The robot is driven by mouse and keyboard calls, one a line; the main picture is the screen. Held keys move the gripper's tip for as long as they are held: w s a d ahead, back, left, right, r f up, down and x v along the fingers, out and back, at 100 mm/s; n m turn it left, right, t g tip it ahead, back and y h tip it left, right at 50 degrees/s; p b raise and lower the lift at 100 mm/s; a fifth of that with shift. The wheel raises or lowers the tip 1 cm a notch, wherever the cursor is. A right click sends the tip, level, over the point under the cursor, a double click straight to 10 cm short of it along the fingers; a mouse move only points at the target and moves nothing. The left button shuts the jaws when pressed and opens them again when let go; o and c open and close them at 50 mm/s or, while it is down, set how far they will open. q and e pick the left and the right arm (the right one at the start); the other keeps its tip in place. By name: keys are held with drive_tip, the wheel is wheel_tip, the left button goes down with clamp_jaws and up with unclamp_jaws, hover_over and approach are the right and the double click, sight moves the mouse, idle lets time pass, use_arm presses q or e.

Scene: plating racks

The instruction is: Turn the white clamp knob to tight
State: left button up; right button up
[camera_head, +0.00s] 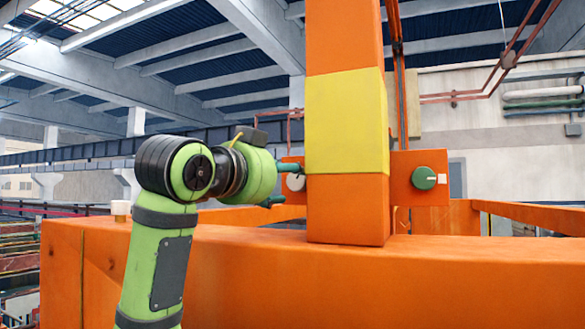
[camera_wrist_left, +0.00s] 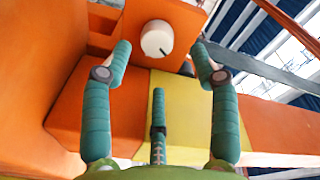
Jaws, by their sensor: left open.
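The white clamp knob (camera_head: 295,182) sits on an orange plate left of the upright post, partly hidden by my left gripper (camera_head: 283,184). In the left wrist view the white clamp knob (camera_wrist_left: 157,39) shows its round face with a short dark mark near its lower right edge. My left gripper (camera_wrist_left: 160,55) is open and empty. Two teal fingers lie either side of the knob in that picture, with gaps visible; the third finger points at it from below. I cannot tell how far the fingertips are from the plate. My right gripper is out of view.
A green knob (camera_head: 424,178) sits on another orange plate right of the post (camera_head: 345,120), which has a yellow band. A wide orange beam (camera_head: 300,280) runs below. A small white-topped cylinder (camera_head: 120,209) stands on the beam at left.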

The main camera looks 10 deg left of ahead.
sight(296, 180)
use_arm(q)
drive_tip(key=p+x, duration=0.1)
drive_tip(key=x, duration=0.2)
drive_tip(key=shift+w+p, duration=0.3)
drive_tip(key=shift+w+f, duration=0.15)
drive_tip(key=shift+w, duration=0.1)
drive_tip(key=shift+s, duration=0.15)
drive_tip(key=c, duration=1.1)
drive_tip(key=shift+c, duration=0.3)
drive_tip(key=m, duration=0.5)
drive_tip(key=shift+s+r, duration=0.1)
drive_tip(key=shift+r, duration=0.2)
drive_tip(key=m, duration=0.4)
drive_tip(key=shift+g, duration=0.3)
drive_tip(key=shift+f+m+y, duration=0.1)
drive_tip(key=shift+m+y, duration=0.3)
drive_tip(key=shift+m, duration=0.3)
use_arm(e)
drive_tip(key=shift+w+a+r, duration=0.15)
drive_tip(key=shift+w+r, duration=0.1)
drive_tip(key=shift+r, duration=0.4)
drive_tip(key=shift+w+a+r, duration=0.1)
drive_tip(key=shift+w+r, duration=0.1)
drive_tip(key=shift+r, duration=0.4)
use_arm(q)
drive_tip(key=shift+d, duration=0.1)
